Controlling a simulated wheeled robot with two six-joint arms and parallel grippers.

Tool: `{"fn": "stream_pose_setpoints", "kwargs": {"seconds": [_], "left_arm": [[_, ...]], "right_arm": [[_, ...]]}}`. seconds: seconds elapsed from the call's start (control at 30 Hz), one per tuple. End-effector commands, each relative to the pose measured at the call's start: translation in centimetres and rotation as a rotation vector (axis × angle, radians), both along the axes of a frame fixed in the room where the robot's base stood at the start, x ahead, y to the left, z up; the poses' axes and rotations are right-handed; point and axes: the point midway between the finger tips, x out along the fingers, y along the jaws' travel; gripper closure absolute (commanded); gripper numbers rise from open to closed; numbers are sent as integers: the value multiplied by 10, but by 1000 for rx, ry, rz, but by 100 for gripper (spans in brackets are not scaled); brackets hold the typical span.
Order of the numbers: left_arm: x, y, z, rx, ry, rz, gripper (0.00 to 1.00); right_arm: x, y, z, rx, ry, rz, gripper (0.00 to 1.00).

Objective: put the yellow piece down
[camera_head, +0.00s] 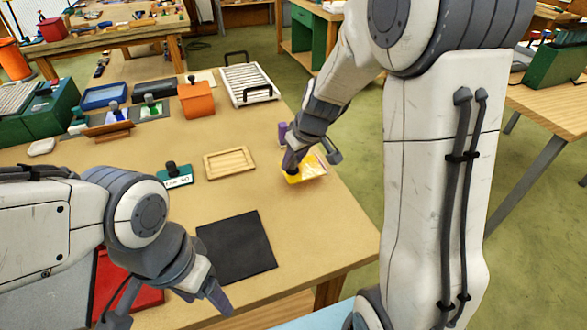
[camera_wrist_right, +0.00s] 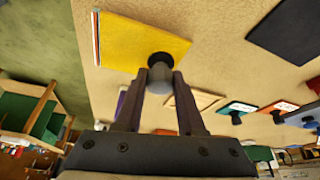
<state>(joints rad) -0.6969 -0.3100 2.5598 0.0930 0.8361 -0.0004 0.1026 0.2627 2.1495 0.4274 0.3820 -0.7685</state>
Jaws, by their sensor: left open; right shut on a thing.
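The yellow piece (camera_head: 294,178) is at the right side of the workbench, partly hidden by my right gripper (camera_head: 291,160). In the right wrist view the yellow piece (camera_wrist_right: 140,42) is a flat square with a dark round knob, and my right gripper (camera_wrist_right: 160,75) is shut on that knob. Thin orange and white edges show along one side of the piece. I cannot tell whether it touches what is under it.
A shallow wooden tray (camera_head: 230,163) and a green knobbed piece (camera_head: 176,177) lie left of the yellow piece. A purple cylinder (camera_head: 282,130) stands just behind it. A white rack (camera_head: 249,84) and an orange holder (camera_head: 196,99) are farther back. Bare bench lies between tray and mat.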

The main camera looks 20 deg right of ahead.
Motion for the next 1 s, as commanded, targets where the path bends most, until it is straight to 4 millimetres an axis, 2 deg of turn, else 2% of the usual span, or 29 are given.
{"fn": "stream_pose_setpoints", "kwargs": {"seconds": [0.23, 0.67, 0.7, 0.77, 0.8, 1.0], "left_arm": [[0, 0, -10, 0, 0, 0, 32], [0, 0, -14, 0, 0, 0, 32], [0, 0, -14, 0, 0, 0, 32], [0, 0, -12, 0, 0, 0, 32], [0, 0, -12, 0, 0, 0, 32], [0, 0, -12, 0, 0, 0, 32]], "right_arm": [[0, 0, -36, 0, 2, -1, 100], [0, 0, -43, -1, -1, 0, 100], [0, 0, -43, 0, 0, 0, 58], [0, 0, -42, 0, 0, 0, 35], [0, 0, -42, 0, 0, 0, 32], [0, 0, -42, 0, 0, 0, 32]]}}
